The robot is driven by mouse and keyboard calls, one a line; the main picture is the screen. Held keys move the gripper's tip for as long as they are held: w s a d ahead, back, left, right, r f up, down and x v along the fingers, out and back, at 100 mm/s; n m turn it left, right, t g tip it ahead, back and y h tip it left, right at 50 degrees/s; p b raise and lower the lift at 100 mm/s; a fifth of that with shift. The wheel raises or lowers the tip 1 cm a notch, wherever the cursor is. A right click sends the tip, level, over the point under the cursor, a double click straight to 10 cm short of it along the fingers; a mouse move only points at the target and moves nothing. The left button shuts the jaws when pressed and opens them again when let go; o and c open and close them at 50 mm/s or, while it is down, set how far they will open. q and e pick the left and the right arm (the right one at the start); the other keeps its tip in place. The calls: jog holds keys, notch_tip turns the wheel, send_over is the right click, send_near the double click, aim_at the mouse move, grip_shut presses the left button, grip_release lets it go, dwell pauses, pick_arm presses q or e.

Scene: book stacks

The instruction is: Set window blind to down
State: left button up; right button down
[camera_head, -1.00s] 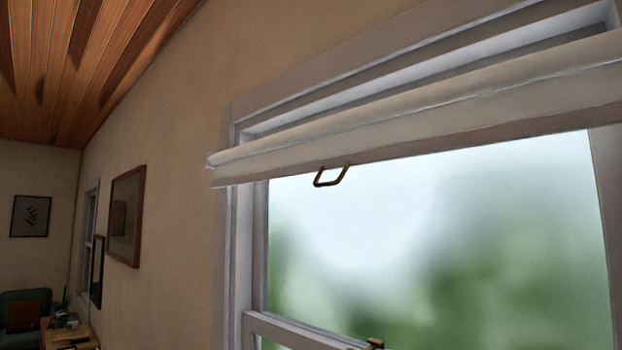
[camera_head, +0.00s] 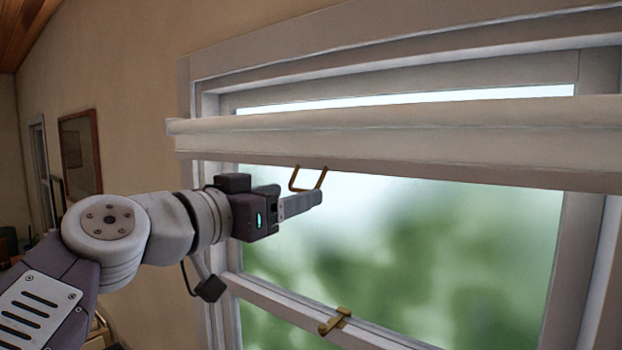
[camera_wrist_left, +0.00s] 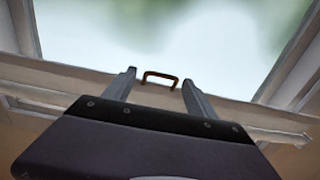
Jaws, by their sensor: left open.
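The window blind (camera_head: 400,141) is a rolled, cream-coloured bar across the upper part of the window. A brass loop handle (camera_head: 308,181) hangs from its lower edge. My left gripper (camera_head: 318,198) comes in from the left, with its fingertips at the handle in the head view. In the left wrist view the fingers (camera_wrist_left: 158,80) are open, and the handle (camera_wrist_left: 160,77) shows between their tips without visible contact on either side. The blind also shows in the left wrist view (camera_wrist_left: 60,82). My right gripper is not in view.
The white window frame (camera_head: 212,95) surrounds the glass. A brass latch (camera_head: 336,321) sits on the sash rail below. A framed picture (camera_head: 80,152) hangs on the wall at the left. The space in front of the right part of the window is clear.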

aim_at(300, 189)
pick_arm(q)
jog(key=p+x, duration=0.3)
jog(key=x, duration=0.3)
jog(key=shift+w+r+p, duration=0.2)
jog(key=shift+p, duration=0.1)
jog(key=shift+w+d+f, duration=0.2)
jog(key=shift+w+d, duration=0.2)
jog(key=shift+w, duration=0.05)
jog(key=shift+a, duration=0.15)
grip_shut()
notch_tip(300, 189, down, 25)
jog(key=b, duration=2.8)
jog(key=shift+b, duration=0.35)
jog(key=shift+r, duration=0.2)
grip_release()
jog(key=shift+s, duration=0.15)
